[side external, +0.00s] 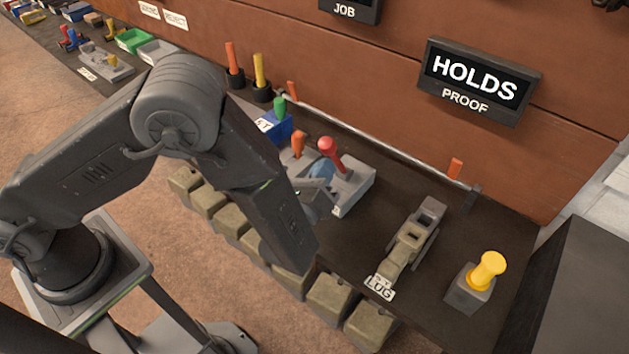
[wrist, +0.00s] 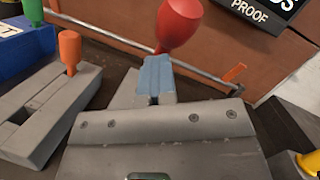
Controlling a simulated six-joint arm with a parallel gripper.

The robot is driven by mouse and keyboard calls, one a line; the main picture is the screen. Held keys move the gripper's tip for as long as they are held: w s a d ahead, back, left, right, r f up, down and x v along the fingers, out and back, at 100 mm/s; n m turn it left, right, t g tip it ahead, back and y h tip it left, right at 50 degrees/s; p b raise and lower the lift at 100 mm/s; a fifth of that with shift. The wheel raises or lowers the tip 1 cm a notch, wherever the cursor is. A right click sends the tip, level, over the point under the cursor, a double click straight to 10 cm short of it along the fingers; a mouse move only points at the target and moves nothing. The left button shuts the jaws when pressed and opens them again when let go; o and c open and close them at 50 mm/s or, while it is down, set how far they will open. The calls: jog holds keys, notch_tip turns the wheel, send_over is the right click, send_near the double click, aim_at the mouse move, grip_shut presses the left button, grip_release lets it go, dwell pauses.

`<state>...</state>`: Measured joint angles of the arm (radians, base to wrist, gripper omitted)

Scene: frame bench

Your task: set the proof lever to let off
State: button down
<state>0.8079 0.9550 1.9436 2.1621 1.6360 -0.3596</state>
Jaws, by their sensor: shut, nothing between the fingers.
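The lever with a red knob (side external: 327,146) stands on a grey box (side external: 357,184) on the bench; it leans up and left in the side view. I take it for the proof lever, though no readable label on it shows. In the wrist view its red knob (wrist: 179,22) rises just beyond my fingertips. My gripper (side external: 320,172) is shut and empty, its blue-grey fingertips (wrist: 157,75) together close beside the lever. Whether they touch it I cannot tell. The lever's foot is hidden in the wrist view. The sign reading HOLDS, PROOF (side external: 478,80) hangs on the back wall.
An orange-handled lever (side external: 298,144) and a blue box (side external: 275,130) with a green handle stand left of the red one. A LUG fixture (side external: 415,235) and a yellow knob (side external: 488,268) stand right. A rail with orange flags (side external: 455,168) runs behind. Several blocks (side external: 330,297) line the front.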

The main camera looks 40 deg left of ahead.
aim_at(330, 151)
jog(key=shift+w+d+r+t, duration=0.1)
jog(key=shift+d+r+t, duration=0.05)
jog(key=shift+r, duration=0.35)
jog(key=shift+d+r+t, duration=0.1)
jog(key=shift+r+t, duration=0.05)
jog(key=shift+r, duration=0.3)
jog(key=shift+w+a+r, duration=0.1)
jog(key=shift+w+a, duration=0.1)
jog(key=shift+w, duration=0.05)
jog(key=shift+w+d+r, duration=0.1)
jog(key=shift+w+r, duration=0.45)
jog(key=shift+r, duration=0.35)
jog(key=shift+w+r, duration=0.55)
jog(key=shift+r, duration=0.3)
dwell(2.1)
dwell(0.5)
jog(key=shift+s+a+f, duration=0.1)
jog(key=shift+s+f, duration=1.15)
jog(key=shift+f, duration=0.7)
jog(key=shift+s+a+f, duration=0.1)
jog(key=shift+s+f, duration=1.1)
jog(key=shift+f, duration=0.7)
jog(key=shift+s+a+f, duration=0.1)
jog(key=shift+s+f, duration=1.15)
jog(key=shift+f, duration=0.7)
